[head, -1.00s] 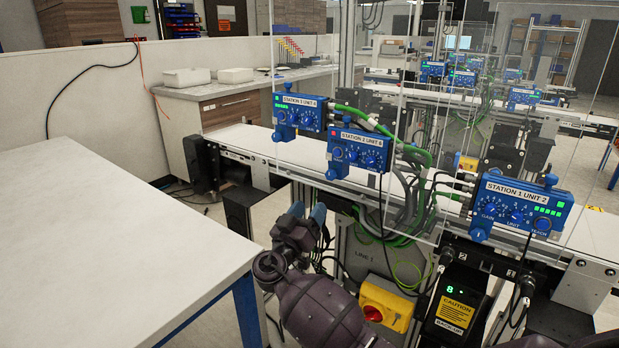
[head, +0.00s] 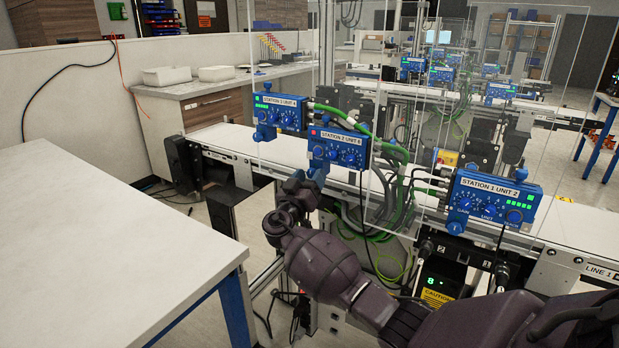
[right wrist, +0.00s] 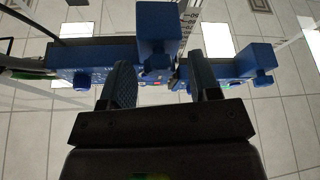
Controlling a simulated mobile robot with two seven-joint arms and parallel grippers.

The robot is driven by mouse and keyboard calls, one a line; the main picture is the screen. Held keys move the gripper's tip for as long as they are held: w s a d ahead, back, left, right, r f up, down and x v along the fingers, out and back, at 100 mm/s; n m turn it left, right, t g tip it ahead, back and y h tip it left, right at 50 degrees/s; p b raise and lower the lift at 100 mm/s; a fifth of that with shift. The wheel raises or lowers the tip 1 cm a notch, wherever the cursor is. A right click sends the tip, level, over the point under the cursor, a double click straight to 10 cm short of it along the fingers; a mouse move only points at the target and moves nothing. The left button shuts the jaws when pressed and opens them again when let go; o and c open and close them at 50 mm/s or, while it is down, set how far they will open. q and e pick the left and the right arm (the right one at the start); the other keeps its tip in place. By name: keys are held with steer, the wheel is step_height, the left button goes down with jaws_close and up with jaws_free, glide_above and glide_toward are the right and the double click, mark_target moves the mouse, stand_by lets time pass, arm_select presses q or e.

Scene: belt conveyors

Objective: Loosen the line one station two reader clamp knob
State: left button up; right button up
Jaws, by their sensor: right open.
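The station two reader (head: 338,149) is a blue box labelled "STATION 2 UNIT 6" with a red light, mounted at the near edge of the line one conveyor. Its blue clamp knob (head: 318,172) hangs below the box, partly hidden by my gripper. My right gripper (head: 304,184) is just below and in front of the clamp, with blue fingertips. In the right wrist view the fingers (right wrist: 163,82) are apart, with the blue clamp and its knob (right wrist: 158,62) between and just beyond them. Contact cannot be told. My left gripper is not in view.
A second blue reader (head: 280,114) stands to the left, and "STATION 1 UNIT 2" (head: 492,198) to the right. Green and grey cables (head: 395,190) hang close right of the clamp. A white table (head: 90,245) fills the left.

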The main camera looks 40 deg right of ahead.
steer(key=c, duration=0.9)
